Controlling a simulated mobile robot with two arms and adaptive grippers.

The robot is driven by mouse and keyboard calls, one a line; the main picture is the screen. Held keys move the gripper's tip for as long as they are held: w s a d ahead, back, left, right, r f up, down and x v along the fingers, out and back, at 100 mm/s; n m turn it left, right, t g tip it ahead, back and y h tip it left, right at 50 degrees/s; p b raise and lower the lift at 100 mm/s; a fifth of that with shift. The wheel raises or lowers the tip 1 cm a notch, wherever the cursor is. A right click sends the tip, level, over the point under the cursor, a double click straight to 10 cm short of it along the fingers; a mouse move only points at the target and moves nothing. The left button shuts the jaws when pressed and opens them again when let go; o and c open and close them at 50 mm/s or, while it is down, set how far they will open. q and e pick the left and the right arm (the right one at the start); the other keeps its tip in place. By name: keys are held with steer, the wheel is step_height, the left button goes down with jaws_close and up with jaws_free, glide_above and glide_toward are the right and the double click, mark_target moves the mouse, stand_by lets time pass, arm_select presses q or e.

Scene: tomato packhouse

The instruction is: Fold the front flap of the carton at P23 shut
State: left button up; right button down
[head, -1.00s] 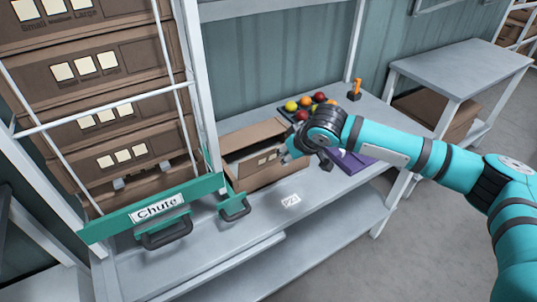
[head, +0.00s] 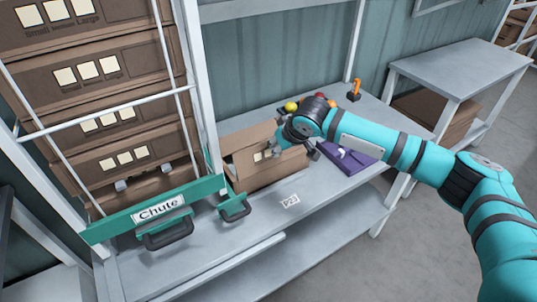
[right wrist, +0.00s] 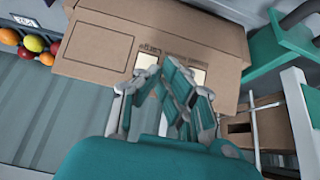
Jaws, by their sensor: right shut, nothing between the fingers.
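The brown carton (head: 262,178) stands on the grey bench behind the P23 label (head: 289,201). A brown panel with cream squares, which looks like its front flap (head: 244,160), lies across the top opening; no dark interior shows. Whether it lies fully flat I cannot tell. My right gripper (head: 274,147) is at the carton's top, over the flap's right part. In the right wrist view my right gripper (right wrist: 160,70) is shut and empty, its fingertips against or just above the printed carton (right wrist: 195,45). Actual contact cannot be told. My left gripper is out of view.
The teal Chute rack (head: 110,220) with stacked cartons stands close on the left. A purple item (head: 350,161) lies right of the carton. Colored tomatoes (head: 292,106) sit behind my arm, and an orange-handled tool (head: 355,87) stands farther back.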

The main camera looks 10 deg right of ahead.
steer(key=shift+w+a, duration=0.3)
steer(key=shift+w, duration=0.45)
steer(key=shift+w+a, duration=0.25)
steer(key=shift+w, duration=0.45)
steer(key=shift+w+a+f, duration=0.25)
steer(key=shift+w+f, duration=0.15)
steer(key=shift+w, duration=0.3)
steer(key=shift+w+a+f, duration=0.25)
steer(key=shift+w+f, duration=0.15)
steer(key=shift+w, duration=0.3)
steer(key=shift+f, duration=0.1)
steer(key=shift+w+a+f+b, duration=0.3)
steer(key=shift+w+f+b, duration=0.5)
steer(key=shift+w+b, duration=0.2)
steer(key=shift+s, duration=0.1)
